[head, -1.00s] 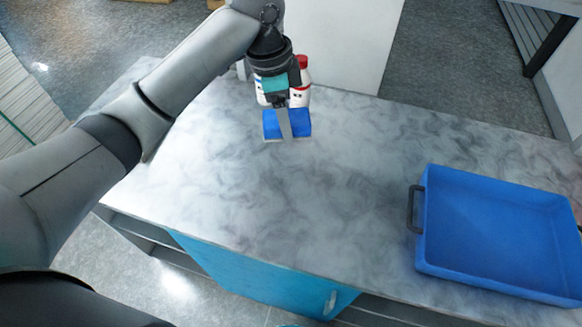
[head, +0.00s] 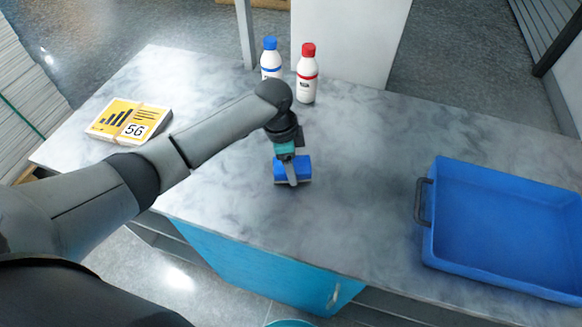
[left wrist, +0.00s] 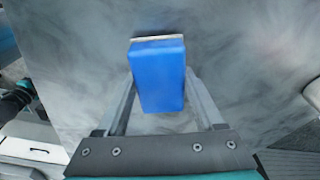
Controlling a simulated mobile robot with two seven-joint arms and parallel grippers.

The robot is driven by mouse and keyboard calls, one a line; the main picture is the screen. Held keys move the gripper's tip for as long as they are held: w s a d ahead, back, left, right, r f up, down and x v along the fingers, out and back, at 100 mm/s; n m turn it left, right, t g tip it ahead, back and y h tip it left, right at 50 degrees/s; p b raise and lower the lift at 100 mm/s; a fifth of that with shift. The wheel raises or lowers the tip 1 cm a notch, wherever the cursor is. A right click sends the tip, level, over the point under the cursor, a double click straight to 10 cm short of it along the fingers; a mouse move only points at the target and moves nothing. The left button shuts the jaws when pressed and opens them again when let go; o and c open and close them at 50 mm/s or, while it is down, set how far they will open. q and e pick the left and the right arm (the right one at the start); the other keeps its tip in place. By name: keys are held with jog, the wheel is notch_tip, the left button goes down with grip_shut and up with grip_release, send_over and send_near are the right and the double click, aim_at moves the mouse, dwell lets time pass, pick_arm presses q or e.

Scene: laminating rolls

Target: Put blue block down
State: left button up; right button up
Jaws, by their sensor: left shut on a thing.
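The blue block (head: 293,168) is at the middle of the marbled table (head: 350,210) in the head view. It has a pale strip along its lower edge. My left gripper (head: 292,176) is shut on it, with one finger across its near face. In the left wrist view the block (left wrist: 158,80) sits between the two fingers of my left gripper (left wrist: 160,95), with the tabletop behind it. I cannot tell whether the block touches the table. My right gripper is not in view.
A blue tray (head: 428,225) with a dark handle stands at the right. A blue-capped bottle (head: 271,62) and a red-capped bottle (head: 307,78) stand at the back edge. A yellow and white stack of printed sheets (head: 128,122) lies at the left. The table between block and tray is clear.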

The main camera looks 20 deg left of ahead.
pick_arm(q)
jog(key=shift+f, duration=0.5)
jog(key=o, duration=1.2)
jog(key=shift+f, duration=0.15)
notch_tip(320, 180, up, 12)
jog(key=a+p, duration=0.1)
jog(key=shift+s+a+p, duration=0.3)
jog(key=shift+a+p, duration=0.05)
jog(key=shift+p, duration=0.05)
